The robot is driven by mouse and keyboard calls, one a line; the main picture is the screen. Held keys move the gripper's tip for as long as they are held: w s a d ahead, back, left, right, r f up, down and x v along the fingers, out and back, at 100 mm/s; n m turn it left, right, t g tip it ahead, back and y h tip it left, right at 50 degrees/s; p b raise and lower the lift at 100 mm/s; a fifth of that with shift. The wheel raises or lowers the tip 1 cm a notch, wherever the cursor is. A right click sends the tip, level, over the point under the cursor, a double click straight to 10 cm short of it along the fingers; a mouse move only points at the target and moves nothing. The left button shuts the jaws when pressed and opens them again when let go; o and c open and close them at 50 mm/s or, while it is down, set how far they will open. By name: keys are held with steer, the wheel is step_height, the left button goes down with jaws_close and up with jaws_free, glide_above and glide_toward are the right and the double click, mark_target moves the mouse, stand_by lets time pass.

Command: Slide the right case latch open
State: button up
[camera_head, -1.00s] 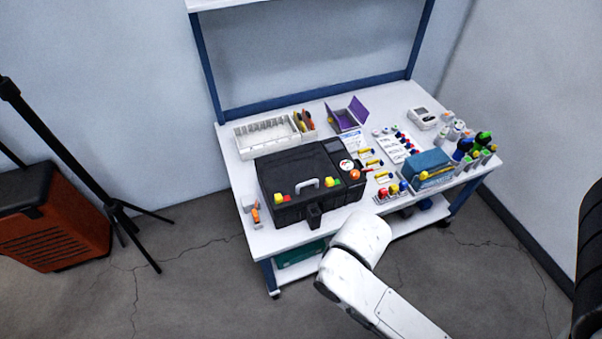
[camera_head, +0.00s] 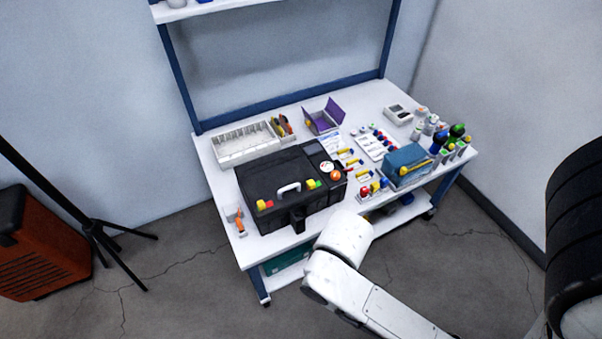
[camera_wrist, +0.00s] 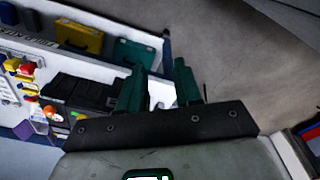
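The black case (camera_head: 262,180) sits closed on the white table, with a pale handle on its lid. The right latch (camera_head: 312,184), yellow with green beside it, is to the right of the handle. The left latch (camera_head: 264,204) is yellow and red. The case also shows as a dark shape in the wrist view (camera_wrist: 80,90); I cannot make out its latches there. My gripper (camera_wrist: 159,68) has two dark green fingers standing apart with nothing held between them. It is apart from the right latch. In the head view my white arm ends by the table's front edge; the fingers cannot be made out.
A white divided tray (camera_head: 246,144) stands behind the case. An orange tool (camera_head: 239,220) lies left of the case. A tripod (camera_head: 100,230) stands on the floor at left.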

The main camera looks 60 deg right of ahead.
mark_target(313, 186)
steer(key=w+d+f+m+t+h+b, duration=0.2)
steer(key=w+d+f+t+b, duration=0.8)
steer(key=b, duration=0.4)
steer(key=d+m+t+h+b, duration=0.4)
steer(key=d+h+b, duration=0.45)
steer(key=d, duration=0.35)
steer(key=shift+y, duration=0.35)
steer(key=x, duration=0.9)
steer(key=shift+w+d+r, duration=0.2)
steer(key=shift+d, duration=0.25)
steer(key=shift+c, duration=0.2)
jaws_close()
